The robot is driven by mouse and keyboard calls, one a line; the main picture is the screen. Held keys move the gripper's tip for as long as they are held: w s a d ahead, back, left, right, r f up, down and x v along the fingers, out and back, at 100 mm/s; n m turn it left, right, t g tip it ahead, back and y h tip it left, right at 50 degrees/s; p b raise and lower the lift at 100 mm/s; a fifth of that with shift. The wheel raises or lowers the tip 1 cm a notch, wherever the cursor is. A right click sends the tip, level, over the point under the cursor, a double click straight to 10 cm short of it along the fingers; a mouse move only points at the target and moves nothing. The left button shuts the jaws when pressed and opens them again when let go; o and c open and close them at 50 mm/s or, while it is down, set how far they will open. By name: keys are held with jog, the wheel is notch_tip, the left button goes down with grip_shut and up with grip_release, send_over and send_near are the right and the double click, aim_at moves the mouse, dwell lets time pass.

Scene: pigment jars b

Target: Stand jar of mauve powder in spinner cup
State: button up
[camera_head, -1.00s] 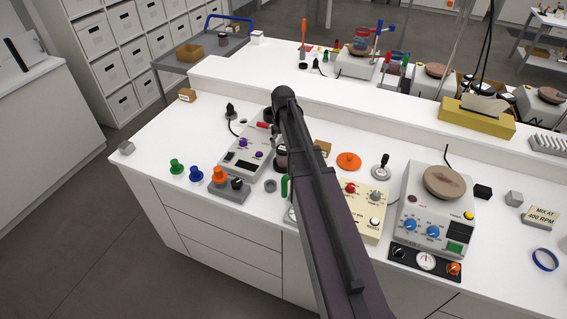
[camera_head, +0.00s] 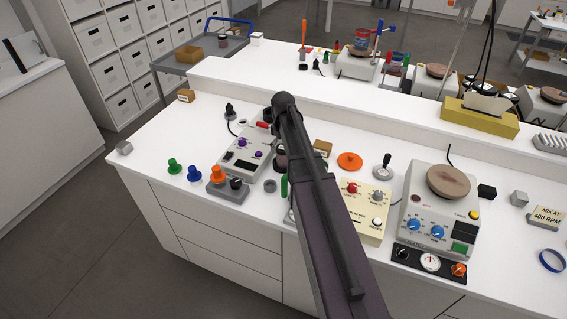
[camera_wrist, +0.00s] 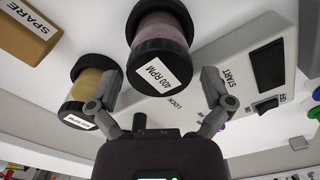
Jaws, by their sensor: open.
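The jar of mauve powder (camera_wrist: 160,34) stands at the top middle of the wrist view, with dark ends and a white "400 RPM" label on its near end. My gripper (camera_wrist: 162,74) is open, its fingers spread on either side of the jar's near end, not visibly touching it. A jar of yellow powder (camera_wrist: 90,88) stands to the left, close to the left finger. In the head view my arm hides the gripper; a dark-lidded jar (camera_head: 281,159) shows partly beside it. I cannot clearly make out the spinner cup.
A "SPARE" block (camera_wrist: 30,30) lies left. A cream control box (camera_head: 365,212) and a stirrer (camera_head: 440,215) stand right. Coloured knobs line the front left.

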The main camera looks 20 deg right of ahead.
jog(key=shift+f+b, duration=0.95)
jog(key=shift+f, duration=0.3)
jog(key=c, duration=1)
